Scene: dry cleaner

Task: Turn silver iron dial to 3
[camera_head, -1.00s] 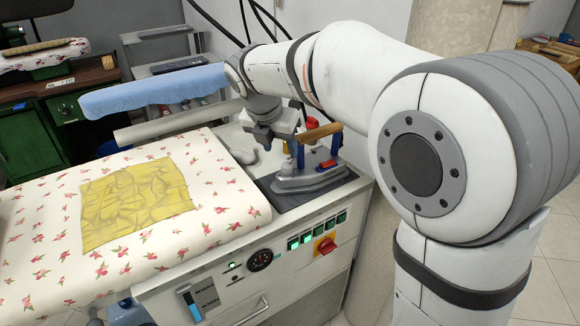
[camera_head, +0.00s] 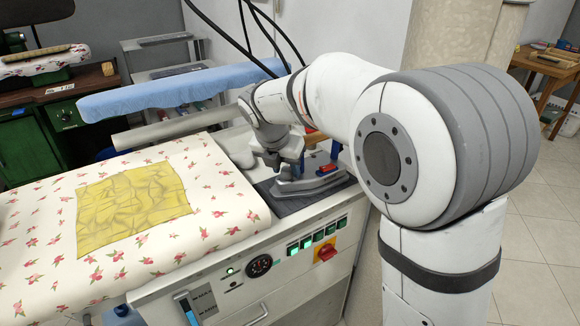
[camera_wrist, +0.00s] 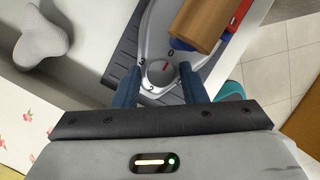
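The silver iron (camera_head: 318,184) stands on a dark ribbed rest at the right end of the ironing table. In the wrist view its round grey dial (camera_wrist: 160,73) shows on the iron's top, with a small red mark that appears to point towards the 0. The digits 0, 3 and 2 are readable around the dial. My gripper (camera_wrist: 159,70) is open, with one blue finger on each side of the dial and gaps between. In the head view my gripper (camera_head: 288,172) is over the iron, and the dial is hidden. Whether the fingertips reach dial height I cannot tell.
The iron's wooden handle (camera_wrist: 202,24) rises close beside the right finger. A grey lumpy object (camera_wrist: 45,38) lies left of the rest. A yellow cloth (camera_head: 132,207) lies on the floral ironing pad (camera_head: 40,265). A red switch (camera_head: 325,252) is on the table's front panel.

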